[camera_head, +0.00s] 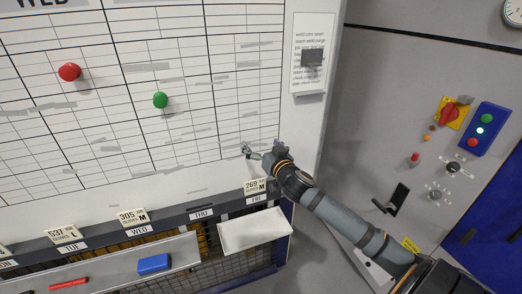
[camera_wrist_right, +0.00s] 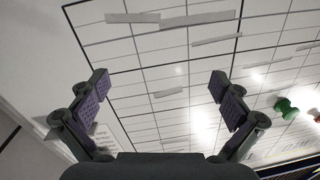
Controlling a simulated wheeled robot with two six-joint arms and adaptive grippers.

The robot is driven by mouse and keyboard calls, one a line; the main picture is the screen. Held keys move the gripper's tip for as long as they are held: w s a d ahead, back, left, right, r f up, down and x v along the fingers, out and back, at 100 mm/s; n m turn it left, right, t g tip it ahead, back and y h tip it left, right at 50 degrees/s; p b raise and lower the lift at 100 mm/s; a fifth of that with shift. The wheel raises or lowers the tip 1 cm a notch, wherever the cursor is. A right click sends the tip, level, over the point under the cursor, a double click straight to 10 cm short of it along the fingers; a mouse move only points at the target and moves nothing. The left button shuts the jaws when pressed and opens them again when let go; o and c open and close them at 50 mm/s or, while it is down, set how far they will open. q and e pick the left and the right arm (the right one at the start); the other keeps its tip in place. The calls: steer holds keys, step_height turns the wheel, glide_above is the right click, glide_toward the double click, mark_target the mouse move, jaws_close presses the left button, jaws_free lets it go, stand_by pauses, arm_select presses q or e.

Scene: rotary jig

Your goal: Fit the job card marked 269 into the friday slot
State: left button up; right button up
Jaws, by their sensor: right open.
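The job card marked 269 (camera_head: 255,187), pale with an M, stands upright at the rail just above the FRI label (camera_head: 260,199), in line with the other cards. How deep its lower edge sits in the slot is too small to tell. My right gripper (camera_head: 262,152) is open and empty, a little above the card, in front of the whiteboard's lower right corner. In the right wrist view its two fingers (camera_wrist_right: 164,98) are wide apart with only the board between them. The card does not show in that view. My left gripper is not in view.
Cards 305 (camera_head: 133,216) and 537 (camera_head: 65,234) stand above WED and TUE. A white tray (camera_head: 254,233) juts out below FRI; a ledge (camera_head: 110,268) holds a blue eraser (camera_head: 154,264) and red marker (camera_head: 68,284). A control cabinet (camera_head: 375,110) stands at right.

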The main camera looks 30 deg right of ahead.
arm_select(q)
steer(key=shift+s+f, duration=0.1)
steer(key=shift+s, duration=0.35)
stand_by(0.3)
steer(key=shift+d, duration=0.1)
